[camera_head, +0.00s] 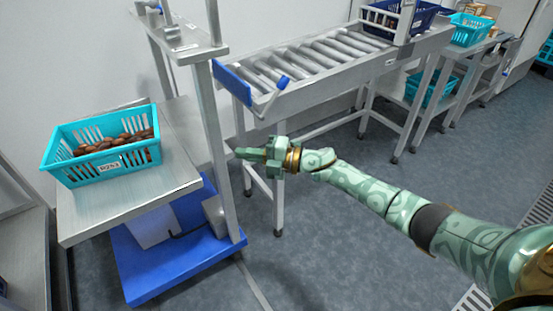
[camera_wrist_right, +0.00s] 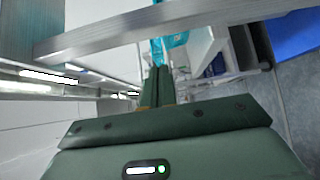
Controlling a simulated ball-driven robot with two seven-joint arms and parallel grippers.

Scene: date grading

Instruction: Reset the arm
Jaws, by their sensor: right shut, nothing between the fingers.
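My right arm comes in from the right in the head view, stretched out over the open floor. Its green gripper (camera_head: 240,153) is shut and empty, pointing left close to the upright post of the metal stand. The right wrist view shows the same shut fingers (camera_wrist_right: 159,85), with a metal beam crossing close above them. My left gripper is in neither view.
A turquoise crate (camera_head: 70,177) of brown dates stands on a metal table (camera_head: 135,203) above a blue base (camera_head: 185,261). A roller conveyor (camera_head: 330,92) with a dark blue crate (camera_head: 418,21) runs behind. Grey floor (camera_head: 310,240) is clear below my arm.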

